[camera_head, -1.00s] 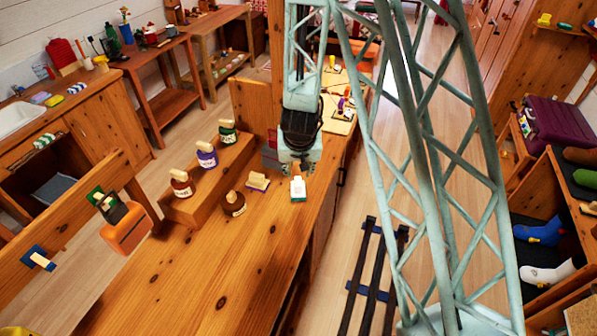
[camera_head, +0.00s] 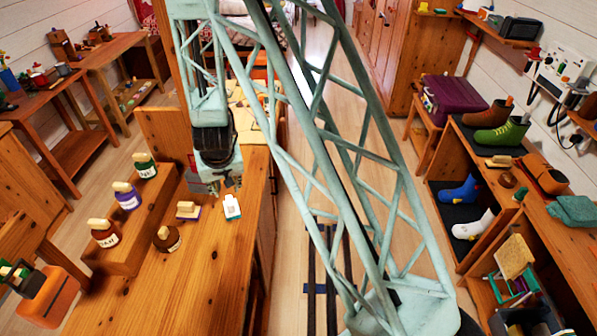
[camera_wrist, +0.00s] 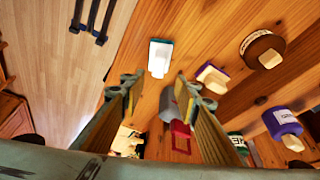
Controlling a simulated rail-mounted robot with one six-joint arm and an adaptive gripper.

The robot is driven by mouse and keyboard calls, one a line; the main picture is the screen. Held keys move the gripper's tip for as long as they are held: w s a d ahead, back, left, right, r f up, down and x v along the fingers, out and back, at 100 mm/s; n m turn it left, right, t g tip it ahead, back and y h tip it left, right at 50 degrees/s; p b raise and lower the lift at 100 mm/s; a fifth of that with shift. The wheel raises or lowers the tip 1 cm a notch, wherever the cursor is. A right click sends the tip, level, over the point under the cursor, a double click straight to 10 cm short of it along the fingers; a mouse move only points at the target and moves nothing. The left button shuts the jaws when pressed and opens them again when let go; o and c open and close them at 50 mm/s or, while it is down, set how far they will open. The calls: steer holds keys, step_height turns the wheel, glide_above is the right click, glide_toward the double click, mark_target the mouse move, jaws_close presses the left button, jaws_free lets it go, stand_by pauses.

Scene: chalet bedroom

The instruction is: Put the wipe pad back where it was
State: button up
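A wooden step (camera_head: 130,235) holds several bottles with cream tops. A brown bottle (camera_head: 167,239) stands on the counter near the purple pad. A red-framed object (camera_wrist: 181,138) shows between the fingers. The counter's near part is clear. Shelves with boots (camera_head: 465,190) stand right.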

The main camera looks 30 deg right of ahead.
steer(key=s+a+r+n+y, duration=0.1)
steer(key=s+r, duration=0.5)
steer(key=r, duration=0.4)
steer(key=s+a+r, duration=0.1)
steer(key=s+r, duration=0.5)
steer(key=r, duration=0.4)
steer(key=s+a+r+n+y, duration=0.1)
steer(key=s+r, duration=0.4)
steer(key=r, duration=0.6)
steer(key=s+d+r, duration=0.1)
steer(key=s+r, duration=0.2)
steer(key=s, duration=0.6)
steer(key=s+d+r, duration=0.2)
steer(key=s+r, duration=0.2)
steer(key=s, duration=0.5)
steer(key=s+d+r+h, duration=0.1)
steer(key=s+r, duration=0.2)
steer(key=s, duration=0.7)
steer(key=shift+d+r+n, duration=0.2)
steer(key=shift+r+n, duration=0.05)
steer(key=shift+n, duration=0.05)
step_height(320, 180, down, 10)
steer(key=b, duration=1)
